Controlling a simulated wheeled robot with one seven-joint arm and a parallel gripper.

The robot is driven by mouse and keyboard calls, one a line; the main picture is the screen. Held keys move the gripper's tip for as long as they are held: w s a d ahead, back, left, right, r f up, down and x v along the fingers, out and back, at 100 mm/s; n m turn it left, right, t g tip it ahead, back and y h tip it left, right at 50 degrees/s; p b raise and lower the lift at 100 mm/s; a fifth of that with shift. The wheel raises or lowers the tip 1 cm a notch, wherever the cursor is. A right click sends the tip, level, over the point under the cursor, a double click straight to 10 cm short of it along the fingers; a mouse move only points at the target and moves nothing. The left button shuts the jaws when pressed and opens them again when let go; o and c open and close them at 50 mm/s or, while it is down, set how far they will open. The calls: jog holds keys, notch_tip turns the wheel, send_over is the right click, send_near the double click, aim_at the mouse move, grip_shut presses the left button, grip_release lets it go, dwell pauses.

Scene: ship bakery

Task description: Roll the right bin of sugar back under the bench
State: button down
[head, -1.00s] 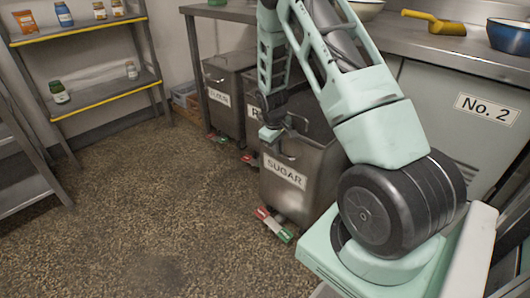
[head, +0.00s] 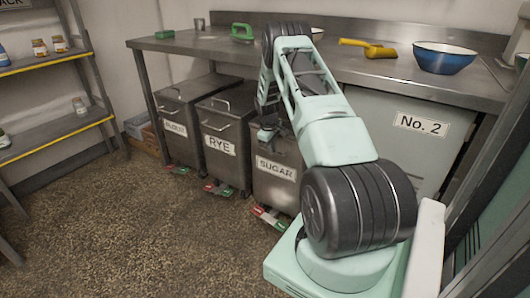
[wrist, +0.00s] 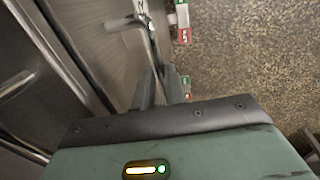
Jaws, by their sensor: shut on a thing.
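The sugar bin (head: 262,188) is a grey metal bin with a white SUGAR label (head: 276,168). In the head view it stands at the right end of a row of bins, its front about in line with the others. A red and green piece (head: 270,217) shows at its foot. My gripper (head: 267,133) is at the bin's upper front and is shut on its handle. In the wrist view, the handle bar (wrist: 152,45) runs down to my fingers (wrist: 162,86). My arm hides much of the bin's top and right side.
The rye bin (head: 225,165) stands close on the left, with another labelled bin (head: 172,125) beyond it. The metal bench (head: 190,70) spans above, carrying a yellow scoop (head: 368,47) and a blue bowl (head: 445,60). A No. 2 cabinet (head: 400,155) is on the right. The floor (head: 140,225) in front is clear.

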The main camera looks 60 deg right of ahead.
jog(key=shift+d, duration=1.25)
jog(key=shift+d+r, duration=0.1)
jog(key=c, duration=1.5)
grip_release()
jog(key=shift+d, duration=0.1)
jog(key=shift+o, duration=0.2)
jog(key=a+r+p, duration=0.1)
jog(key=r, duration=0.7)
jog(key=a+r+p, duration=0.2)
jog(key=r, duration=0.7)
jog(key=shift+a, duration=0.25)
